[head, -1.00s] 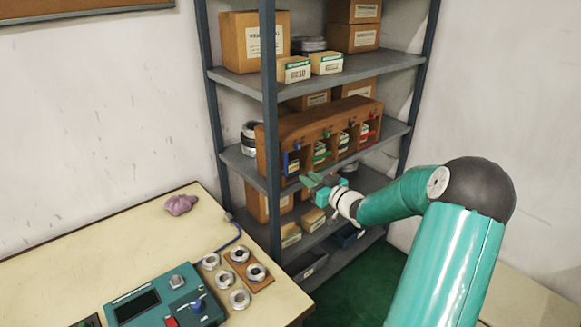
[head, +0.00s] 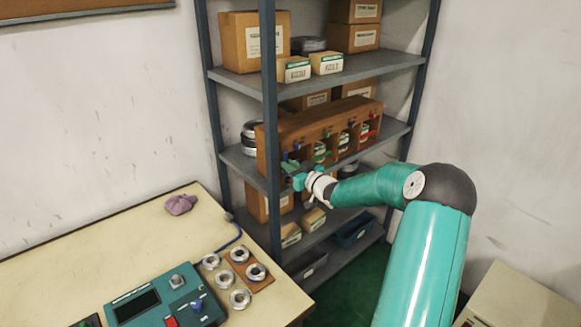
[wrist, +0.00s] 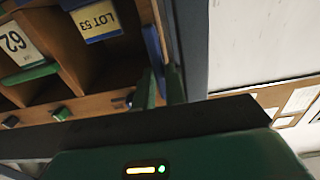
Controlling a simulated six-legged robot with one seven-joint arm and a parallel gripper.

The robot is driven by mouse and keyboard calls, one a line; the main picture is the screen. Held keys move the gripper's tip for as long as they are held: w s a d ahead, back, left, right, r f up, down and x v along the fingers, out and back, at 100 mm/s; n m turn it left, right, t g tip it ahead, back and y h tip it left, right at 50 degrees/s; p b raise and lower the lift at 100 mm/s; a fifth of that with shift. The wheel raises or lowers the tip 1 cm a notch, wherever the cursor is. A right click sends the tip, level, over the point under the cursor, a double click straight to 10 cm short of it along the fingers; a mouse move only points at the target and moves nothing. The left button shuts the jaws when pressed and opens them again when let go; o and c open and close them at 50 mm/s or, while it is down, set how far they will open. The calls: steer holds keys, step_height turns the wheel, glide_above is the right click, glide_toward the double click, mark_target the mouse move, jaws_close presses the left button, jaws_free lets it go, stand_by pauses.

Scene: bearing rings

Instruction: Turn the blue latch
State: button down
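The blue latch (wrist: 152,45) is a narrow bar on the front of the wooden compartment cabinet, at its left end in the head view. In the wrist view it hangs beside the compartment with the LOT 53 card. In the head view my gripper (head: 290,168) is at this left end and covers most of the latch. In the wrist view my gripper (wrist: 161,88) has its two green fingers apart, with the latch's near end at or between their tips. Contact cannot be made out.
The wooden cabinet (head: 310,124) stands on a shelf of the metal rack. A rack post (head: 270,110) is close to my gripper's left. Green and red latches (head: 372,116) are further right on the cabinet. A table (head: 120,235) with a teal device and rings is at left.

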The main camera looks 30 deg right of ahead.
steer(key=shift+d+m, duration=0.1)
steer(key=shift+m, duration=0.2)
steer(key=shift+w+d+f+m, duration=0.1)
steer(key=shift+d+f+m, duration=0.55)
steer(key=shift+m, duration=2.25)
steer(key=shift+w+d+f+m, duration=0.1)
steer(key=shift+d+f+m, duration=0.55)
steer(key=shift+m, duration=2.25)
steer(key=shift+w+d+f+m, duration=0.1)
steer(key=shift+d+f+m, duration=0.55)
steer(key=shift+m, duration=2.25)
steer(key=shift+a+f, duration=0.15)
steer(key=shift+f, duration=0.05)
steer(key=c, duration=1.7)
jaws_free()
steer(key=shift+s+r, duration=0.1)
steer(key=shift+s, duration=0.05)
